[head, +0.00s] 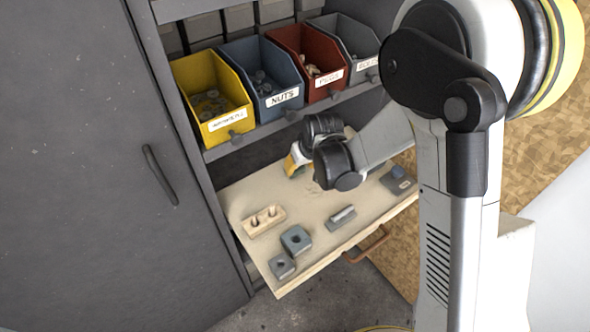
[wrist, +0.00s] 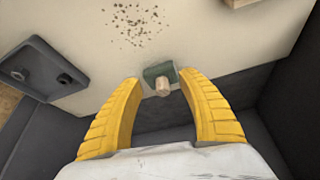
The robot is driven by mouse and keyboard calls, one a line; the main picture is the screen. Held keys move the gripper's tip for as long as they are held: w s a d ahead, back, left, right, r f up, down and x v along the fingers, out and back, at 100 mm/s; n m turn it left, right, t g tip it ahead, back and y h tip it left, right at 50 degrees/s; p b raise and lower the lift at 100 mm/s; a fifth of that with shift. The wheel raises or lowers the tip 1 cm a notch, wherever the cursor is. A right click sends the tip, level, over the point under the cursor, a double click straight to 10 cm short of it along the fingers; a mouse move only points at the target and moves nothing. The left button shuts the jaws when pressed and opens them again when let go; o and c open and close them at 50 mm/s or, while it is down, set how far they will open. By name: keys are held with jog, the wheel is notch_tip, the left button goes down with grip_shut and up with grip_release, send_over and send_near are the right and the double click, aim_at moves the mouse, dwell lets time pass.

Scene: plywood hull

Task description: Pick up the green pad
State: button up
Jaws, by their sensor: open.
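The green pad (wrist: 151,74) lies on the pale drawer floor in the wrist view, small and dull green, with a short wooden peg (wrist: 162,88) standing out from it. My gripper (wrist: 158,80) is open, its two yellow ribbed fingers to the left and right of the pad and peg. Nothing is clasped between them. In the head view, my gripper (head: 297,160) is low over the back of the drawer, partly hidden by my arm. I cannot make out the green pad in the head view.
The pull-out drawer (head: 319,236) holds a wooden block with holes (head: 263,222), grey blocks (head: 296,240), a grey bar (head: 342,217) and a dark tray (head: 399,184). Above its back stand yellow (head: 227,123), blue (head: 281,99), red and grey bins. A dark cabinet door is left.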

jog(key=shift+w+a, duration=0.25)
jog(key=shift+w, duration=0.25)
jog(key=w+f+b, duration=0.1)
jog(key=w+a+f+b, duration=0.1)
jog(key=shift+w+f, duration=0.1)
jog(key=shift+w, duration=0.25)
jog(key=shift+w+a+f, duration=0.1)
jog(key=shift+w+f, duration=0.1)
jog(key=shift+f, duration=0.1)
jog(key=shift+r, duration=0.1)
grip_shut()
